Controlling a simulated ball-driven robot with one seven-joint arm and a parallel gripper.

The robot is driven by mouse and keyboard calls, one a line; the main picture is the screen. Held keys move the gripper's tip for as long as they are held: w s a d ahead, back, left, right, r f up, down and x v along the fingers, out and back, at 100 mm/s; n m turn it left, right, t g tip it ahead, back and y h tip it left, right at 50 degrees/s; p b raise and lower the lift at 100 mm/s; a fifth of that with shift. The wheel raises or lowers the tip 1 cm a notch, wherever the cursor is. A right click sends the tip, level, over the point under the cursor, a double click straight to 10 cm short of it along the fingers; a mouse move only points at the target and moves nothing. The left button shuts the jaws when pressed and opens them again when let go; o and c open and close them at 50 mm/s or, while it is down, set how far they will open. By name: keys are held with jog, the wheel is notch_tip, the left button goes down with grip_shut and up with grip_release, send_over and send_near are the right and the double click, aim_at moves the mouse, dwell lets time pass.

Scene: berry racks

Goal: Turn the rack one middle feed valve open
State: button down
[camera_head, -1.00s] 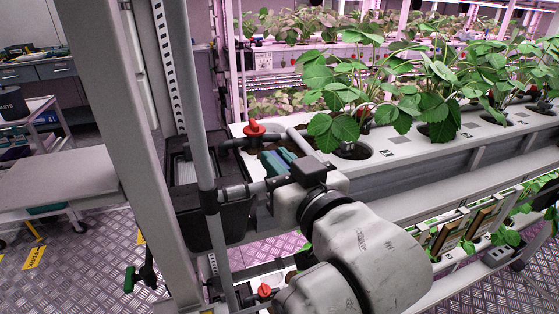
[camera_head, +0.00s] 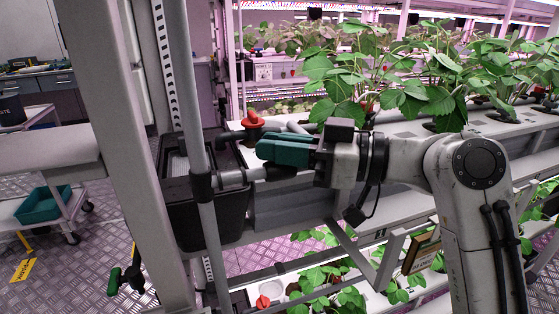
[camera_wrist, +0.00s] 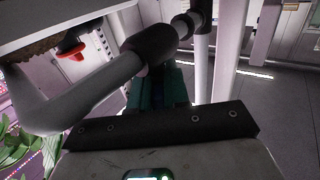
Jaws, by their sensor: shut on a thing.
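My gripper (camera_head: 264,152) has teal fingers that point left, at the end of the front pipe (camera_head: 234,178) by the upright feed pipe. A dark fitting (camera_head: 279,172) lies just under the fingers. In the wrist view the dark fitting (camera_wrist: 148,48) covers part of my gripper (camera_wrist: 157,84). The fingers are shut at the middle feed valve; its handle is hidden between them, so its angle cannot be seen. Another valve with a red handle (camera_head: 253,119) stands just above and behind the fingers, apart from them. A lower red valve (camera_head: 263,301) shows at the bottom.
The upright grey pipe (camera_head: 202,150) and rack post (camera_head: 140,160) stand left of my gripper. Strawberry plants (camera_head: 345,85) fill the tray at right. A trolley with a teal bin (camera_head: 43,204) stands at far left.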

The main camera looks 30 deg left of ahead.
jog(key=n+g, duration=0.1)
jog(key=n+g+h, duration=0.1)
jog(key=g, duration=0.1)
jog(key=n+g+h, duration=0.1)
jog(key=g, duration=0.1)
jog(key=shift+w+r+n, duration=0.1)
jog(key=shift+r+n, duration=0.25)
jog(key=shift+n, duration=0.05)
jog(key=shift+n+g+h, duration=1.5)
jog(key=shift+g, duration=0.5)
jog(key=shift+g+h, duration=0.3)
jog(key=shift+h, duration=0.1)
